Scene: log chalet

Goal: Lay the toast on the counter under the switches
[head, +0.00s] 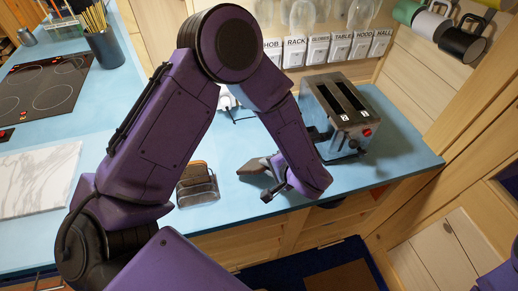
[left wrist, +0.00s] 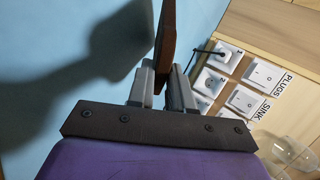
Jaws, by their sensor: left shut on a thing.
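My left gripper (head: 275,176) is low over the blue counter (head: 232,140), between the rack and the toaster. In the left wrist view its fingers (left wrist: 166,82) are shut on the toast (left wrist: 168,35), a thin brown slab seen nearly edge-on. In the head view the toast (head: 254,166) shows as a grey-brown piece at the fingertips. I cannot tell whether it touches the counter. A row of labelled white switches (head: 340,46) is on the wall behind the counter. More switches (left wrist: 242,98) show in the left wrist view. My right gripper is out of view.
A steel toaster (head: 340,112) stands right of my left gripper. A rack (head: 197,186) with a brown slice stands to its left. A hob (head: 42,88), a marble board (head: 38,180) and a utensil pot (head: 104,47) are further left. Glasses and mugs (head: 462,42) hang above.

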